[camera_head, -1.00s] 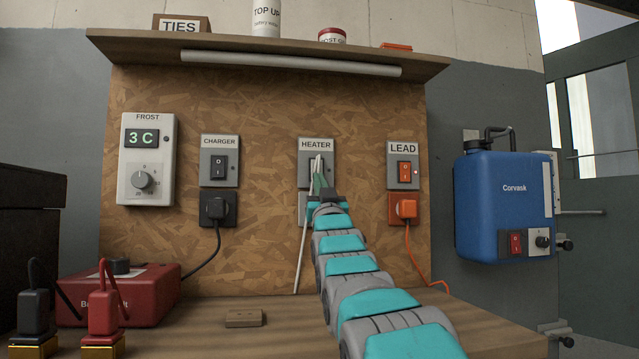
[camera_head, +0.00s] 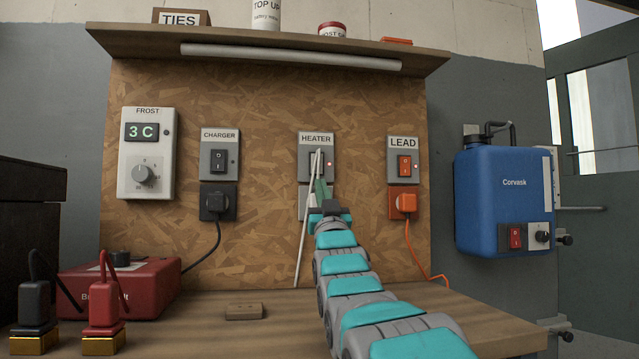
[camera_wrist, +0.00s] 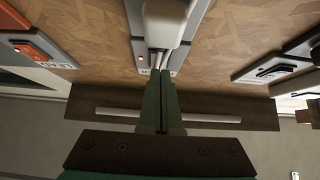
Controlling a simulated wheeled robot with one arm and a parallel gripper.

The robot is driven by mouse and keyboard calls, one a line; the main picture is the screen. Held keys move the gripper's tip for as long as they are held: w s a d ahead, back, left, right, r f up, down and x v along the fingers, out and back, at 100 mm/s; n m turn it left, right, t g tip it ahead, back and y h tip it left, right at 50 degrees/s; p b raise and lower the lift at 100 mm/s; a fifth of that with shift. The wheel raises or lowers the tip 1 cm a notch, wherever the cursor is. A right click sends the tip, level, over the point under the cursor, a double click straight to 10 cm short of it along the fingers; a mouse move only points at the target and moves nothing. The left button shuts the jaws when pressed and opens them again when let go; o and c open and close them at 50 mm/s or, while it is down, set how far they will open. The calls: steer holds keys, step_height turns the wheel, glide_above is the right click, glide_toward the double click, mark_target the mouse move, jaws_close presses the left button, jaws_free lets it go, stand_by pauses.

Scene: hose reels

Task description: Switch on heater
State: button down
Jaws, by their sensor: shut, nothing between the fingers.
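The heater switch plate (camera_head: 305,143), labelled HEATER, is on the chipboard wall between CHARGER and LEAD. A red lamp glows at its right side and also shows in the wrist view (camera_wrist: 139,57). The rocker is mostly hidden behind my fingers. My gripper (camera_head: 318,180) is shut with nothing held, its green fingers pointing at the plate. Whether the tips touch it I cannot tell. It also shows shut in the wrist view (camera_wrist: 160,78).
The charger switch (camera_head: 219,161) is left, the orange lead switch (camera_head: 404,165) right, each with a plug below. A frost thermostat (camera_head: 147,170) reads 3 C. A shelf (camera_head: 270,45) overhangs the panel. A blue Corvask tank (camera_head: 500,195) hangs at right.

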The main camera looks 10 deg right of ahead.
steer(key=s, duration=1.2)
steer(key=shift+s+f, duration=0.15)
steer(key=shift+f, duration=0.05)
